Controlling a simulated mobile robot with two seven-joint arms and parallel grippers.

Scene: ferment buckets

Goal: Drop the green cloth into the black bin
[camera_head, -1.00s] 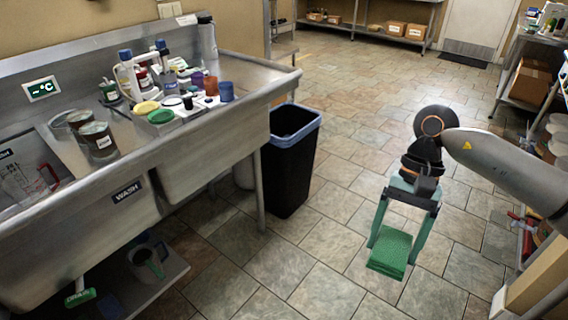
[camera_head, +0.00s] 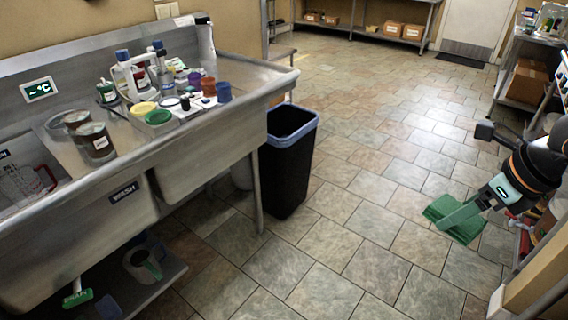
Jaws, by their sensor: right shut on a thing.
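The green cloth (camera_head: 457,219) is folded and held in the air at the right, above the tiled floor. My right gripper (camera_head: 462,214) is shut on it, with the fingers pointing to the left and down. The black bin (camera_head: 285,172) stands on the floor beside the right end of the sink. It has a blue-grey rim (camera_head: 293,126) and an open top, and its inside bottom is hidden. The cloth is well to the right of the bin and apart from it. My left gripper is not in view.
A steel sink counter (camera_head: 200,130) with bottles, jars and cups fills the left side. A shelf rack (camera_head: 523,85) with boxes stands at the right, close to my right arm. The tiled floor (camera_head: 340,235) between bin and cloth is clear.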

